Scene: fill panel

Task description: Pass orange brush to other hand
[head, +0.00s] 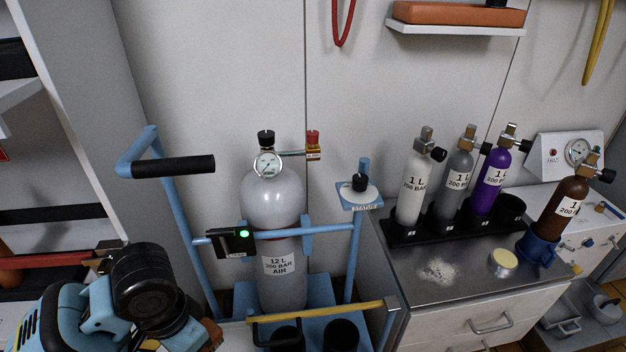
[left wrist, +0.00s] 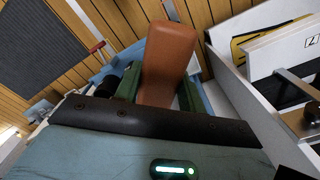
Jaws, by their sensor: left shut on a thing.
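An orange-brown block-like thing, which I take to be the orange brush (left wrist: 168,58), stands out between the green fingers of my left gripper (left wrist: 160,97) in the left wrist view. The gripper is shut on it. Its lower part is hidden by the gripper body, and I see no bristles. In the head view my left arm comes in at the bottom left; a small brown piece, probably the brush (head: 213,334), shows beside its dark wrist. The fingers are not clear there. My right gripper is in neither view.
A blue trolley (head: 283,234) with a large grey cylinder (head: 273,205) stands ahead. A shelf (head: 455,29) hangs above.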

